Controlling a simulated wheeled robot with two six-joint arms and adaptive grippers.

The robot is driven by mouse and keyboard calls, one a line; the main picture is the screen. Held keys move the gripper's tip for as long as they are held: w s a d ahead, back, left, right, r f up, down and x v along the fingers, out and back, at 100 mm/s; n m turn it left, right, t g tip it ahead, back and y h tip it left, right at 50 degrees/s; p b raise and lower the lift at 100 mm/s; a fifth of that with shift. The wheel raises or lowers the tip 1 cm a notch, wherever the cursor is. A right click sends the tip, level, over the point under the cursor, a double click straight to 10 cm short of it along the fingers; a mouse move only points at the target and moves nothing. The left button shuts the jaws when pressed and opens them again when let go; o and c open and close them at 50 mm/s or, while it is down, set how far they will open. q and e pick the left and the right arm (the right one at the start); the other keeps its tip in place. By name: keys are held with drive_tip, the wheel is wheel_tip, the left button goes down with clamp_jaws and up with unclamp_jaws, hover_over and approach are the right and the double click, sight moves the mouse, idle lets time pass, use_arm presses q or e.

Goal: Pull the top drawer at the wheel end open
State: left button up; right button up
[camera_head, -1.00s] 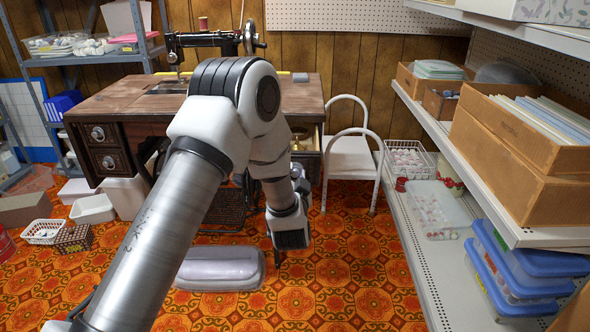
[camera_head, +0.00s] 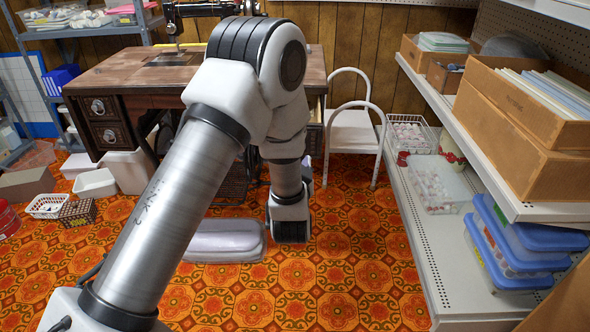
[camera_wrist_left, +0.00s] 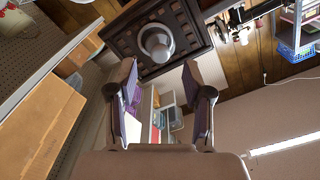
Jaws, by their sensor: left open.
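The dark wooden sewing table (camera_head: 120,75) stands at the back, with the black sewing machine (camera_head: 200,9) on top, cut off by the frame. The table's right end is mostly hidden behind my left arm. In the left wrist view, a dark carved drawer front (camera_wrist_left: 125,40) with a round metal knob (camera_wrist_left: 157,42) lies beyond my left fingertips. My left gripper (camera_wrist_left: 163,72) is open, fingers spread and nothing between them. The knob appears apart from both fingers. In the head view the fingers are largely hidden behind my wrist. My right gripper is not in view.
A white step stool (camera_head: 350,128) stands right of the table. A grey padded case (camera_head: 224,242) lies on the floor below my arm. A metal shelf (camera_head: 425,215) with boxes and bins runs along the right.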

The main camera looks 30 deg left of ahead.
use_arm(q)
drive_tip(key=v, duration=0.6)
drive_tip(key=shift+s, duration=0.25)
drive_tip(key=shift+d, duration=0.1)
